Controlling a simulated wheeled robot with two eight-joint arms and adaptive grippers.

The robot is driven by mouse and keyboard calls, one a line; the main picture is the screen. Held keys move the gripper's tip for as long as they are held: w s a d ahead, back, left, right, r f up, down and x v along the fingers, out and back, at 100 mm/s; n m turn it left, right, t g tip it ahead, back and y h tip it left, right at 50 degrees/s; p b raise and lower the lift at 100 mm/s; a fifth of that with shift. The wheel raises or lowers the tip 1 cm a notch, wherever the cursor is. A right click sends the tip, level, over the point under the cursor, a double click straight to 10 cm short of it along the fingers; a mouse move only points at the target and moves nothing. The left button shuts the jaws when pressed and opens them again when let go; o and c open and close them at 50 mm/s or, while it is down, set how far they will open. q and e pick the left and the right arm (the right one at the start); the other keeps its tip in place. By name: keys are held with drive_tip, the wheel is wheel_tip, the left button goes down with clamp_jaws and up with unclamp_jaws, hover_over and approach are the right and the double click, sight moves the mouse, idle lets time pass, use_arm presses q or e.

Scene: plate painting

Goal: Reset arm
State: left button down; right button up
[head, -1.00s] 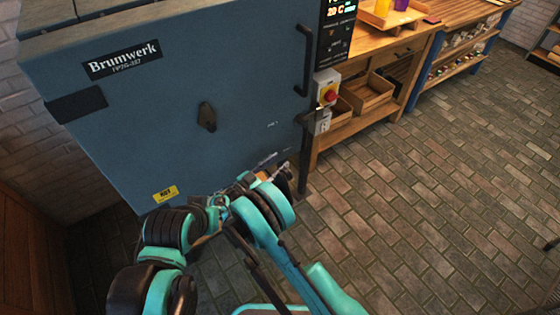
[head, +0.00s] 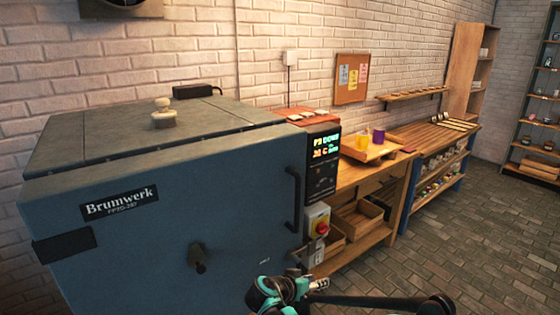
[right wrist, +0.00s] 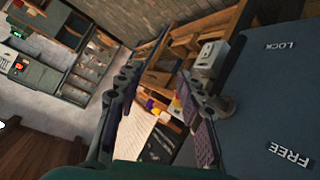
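My right gripper (right wrist: 158,85) is open in the right wrist view, its two fingers apart with nothing held between them. In the head view, my teal and black right arm (head: 278,294) shows at the bottom edge, in front of the kiln's lower right corner. The blue kiln (head: 120,240) marked Brumwerk stands at the left with its lid down. In the right wrist view, a dark panel (right wrist: 285,90) lettered LOCK and FREE lies close to the right finger. My left gripper is in neither view.
A wooden workbench (head: 365,175) stands right of the kiln, with a tray (head: 388,152) holding a yellow cup (head: 362,142) and a purple cup (head: 379,135). A switch box with a red knob (head: 322,228) sits beside the kiln. The brick floor (head: 430,245) at right is clear.

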drive_tip(key=s+d+r+n+g+y, duration=0.1)
drive_tip(key=s+d+r+y, duration=0.1)
drive_tip(key=s+d, duration=0.3)
drive_tip(key=s+d+r+n+g+y, duration=0.1)
drive_tip(key=s+d+r+y, duration=0.15)
drive_tip(key=s, duration=0.45)
drive_tip(key=s+n+y, duration=0.2)
drive_tip(key=s+y, duration=0.1)
drive_tip(key=s, duration=1.2)
drive_tip(key=shift+s+f+t+y, duration=0.2)
drive_tip(key=shift+f+t+y, duration=0.15)
drive_tip(key=shift+f+t, duration=0.1)
